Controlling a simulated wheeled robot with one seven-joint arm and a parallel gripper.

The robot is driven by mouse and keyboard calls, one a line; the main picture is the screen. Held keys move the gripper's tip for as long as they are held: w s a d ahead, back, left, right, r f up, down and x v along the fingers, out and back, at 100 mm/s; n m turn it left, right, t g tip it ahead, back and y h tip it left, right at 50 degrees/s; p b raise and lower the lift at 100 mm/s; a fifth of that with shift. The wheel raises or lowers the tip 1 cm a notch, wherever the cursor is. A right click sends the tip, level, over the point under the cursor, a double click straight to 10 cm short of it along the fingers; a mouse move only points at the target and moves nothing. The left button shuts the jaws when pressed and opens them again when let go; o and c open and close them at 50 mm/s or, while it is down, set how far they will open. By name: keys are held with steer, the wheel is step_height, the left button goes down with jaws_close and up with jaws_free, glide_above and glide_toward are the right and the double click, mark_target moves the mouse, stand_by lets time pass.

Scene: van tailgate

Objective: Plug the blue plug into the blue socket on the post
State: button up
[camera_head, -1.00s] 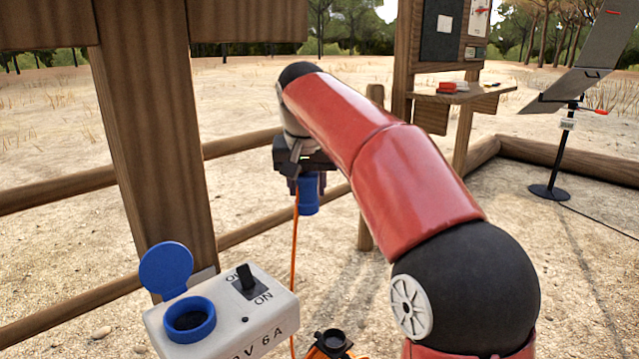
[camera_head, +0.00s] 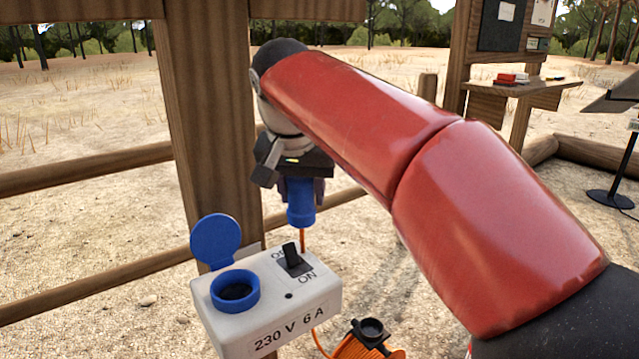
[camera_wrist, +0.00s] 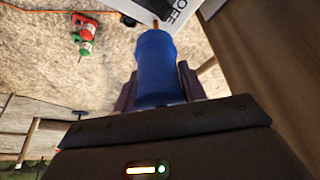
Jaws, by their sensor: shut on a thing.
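My gripper (camera_head: 302,192) is shut on the blue plug (camera_head: 301,211) and holds it in the air, with an orange cable hanging from its lower end. The plug also shows in the wrist view (camera_wrist: 160,70) between the fingers. The blue socket (camera_head: 236,291) is on a white box (camera_head: 262,316) marked 230 V 6 A, and its round blue lid (camera_head: 214,240) stands open. The box is fixed by the wooden post (camera_head: 205,130). In the head view the plug is above and to the right of the socket, apart from it. The fingertips are partly hidden.
A black switch (camera_head: 291,255) with OFF and ON marks sits on the box. An orange cable reel (camera_head: 362,343) lies on the ground below. Wooden rails (camera_head: 100,170) run behind. A shelf board (camera_head: 520,88) stands at the back right.

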steer(key=s+a+p, duration=0.1)
steer(key=s+a, duration=0.8)
steer(key=shift+s+a, duration=0.2)
steer(key=shift+a, duration=0.15)
steer(key=shift+f+b, duration=1.1)
steer(key=shift+f, duration=0.8)
steer(key=shift+f, duration=0.15)
steer(key=shift+f+b, duration=0.85)
steer(key=shift+f, duration=0.4)
steer(key=shift+f, duration=0.2)
